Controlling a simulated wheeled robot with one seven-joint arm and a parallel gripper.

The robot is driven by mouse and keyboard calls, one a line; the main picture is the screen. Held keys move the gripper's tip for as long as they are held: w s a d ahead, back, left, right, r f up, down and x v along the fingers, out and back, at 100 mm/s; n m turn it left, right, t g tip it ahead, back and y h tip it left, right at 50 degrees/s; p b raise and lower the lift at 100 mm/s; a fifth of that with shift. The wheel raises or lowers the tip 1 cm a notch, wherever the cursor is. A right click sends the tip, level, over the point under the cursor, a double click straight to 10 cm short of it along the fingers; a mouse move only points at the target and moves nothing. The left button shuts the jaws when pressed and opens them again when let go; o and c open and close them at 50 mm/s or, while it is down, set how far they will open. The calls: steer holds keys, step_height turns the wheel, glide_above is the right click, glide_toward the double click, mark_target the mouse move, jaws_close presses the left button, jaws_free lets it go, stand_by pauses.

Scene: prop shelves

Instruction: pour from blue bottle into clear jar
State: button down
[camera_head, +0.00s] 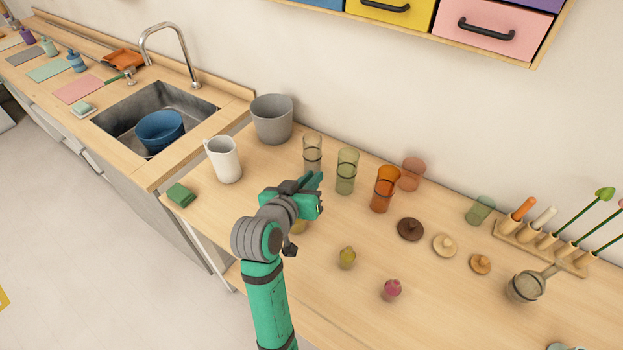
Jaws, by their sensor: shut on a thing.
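My gripper (313,184) is shut over the counter, in front of the clear jar. What it holds is hidden by the gripper, and I see no blue bottle in it. The clear jar (312,150) is a tall glass with dark bands, upright at the left end of a row; my gripper covers its lower edge in the picture. I cannot tell if they touch. A small blue bottle (76,63) stands far left, beyond the sink. I cannot tell if it is the task's bottle.
Green (346,172) and orange (382,190) glasses stand right of the clear jar. A white pitcher (224,160) and grey bucket (272,120) stand left. Lids, small stoppers (347,258) and a tool rack (540,245) lie to the right. The front right counter has room.

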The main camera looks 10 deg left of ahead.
steer(key=n+h, duration=0.1)
steer(key=n, duration=0.1)
steer(key=f+n+t+h, duration=0.1)
steer(key=n+h, duration=0.1)
steer(key=n, duration=0.1)
steer(key=f+n+h, duration=0.1)
steer(key=n, duration=0.1)
steer(key=shift+s+a+f+n+h, duration=0.1)
steer(key=shift+s+a+n+h, duration=0.05)
steer(key=shift+a+n+h, duration=0.2)
